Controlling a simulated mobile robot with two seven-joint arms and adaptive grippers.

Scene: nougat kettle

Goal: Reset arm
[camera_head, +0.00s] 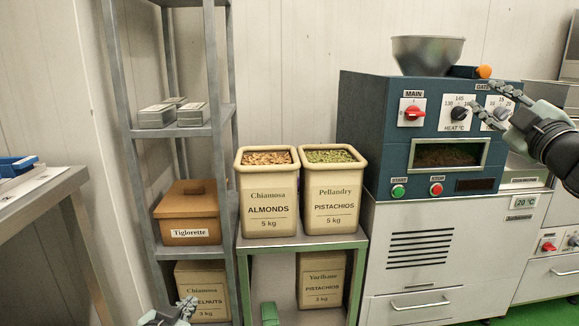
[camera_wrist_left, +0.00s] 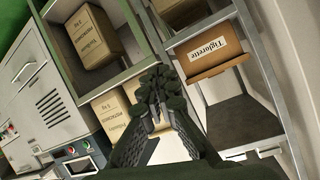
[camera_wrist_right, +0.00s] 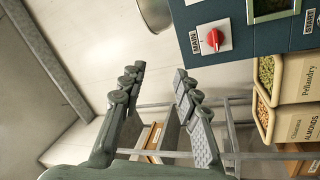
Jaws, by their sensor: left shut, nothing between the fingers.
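My left gripper (camera_head: 187,305) is low at the bottom of the head view, in front of the shelving. In the left wrist view its fingers (camera_wrist_left: 160,82) are together with nothing between them. My right gripper (camera_head: 481,96) is at the right of the head view, in front of the blue machine's (camera_head: 360,130) control panel, near the heat dial (camera_head: 459,113). In the right wrist view its two fingers (camera_wrist_right: 160,72) are spread apart and empty. Whether the right fingers touch the panel cannot be told.
Tubs of almonds (camera_head: 268,205) and pistachios (camera_head: 333,205) stand on a metal stand (camera_head: 300,243) beside the machine. A grey shelf rack (camera_head: 222,150) holds a brown box (camera_head: 188,215) and metal tins (camera_head: 157,117). A table (camera_head: 40,195) edges in at left. A metal hopper (camera_head: 428,55) tops the machine.

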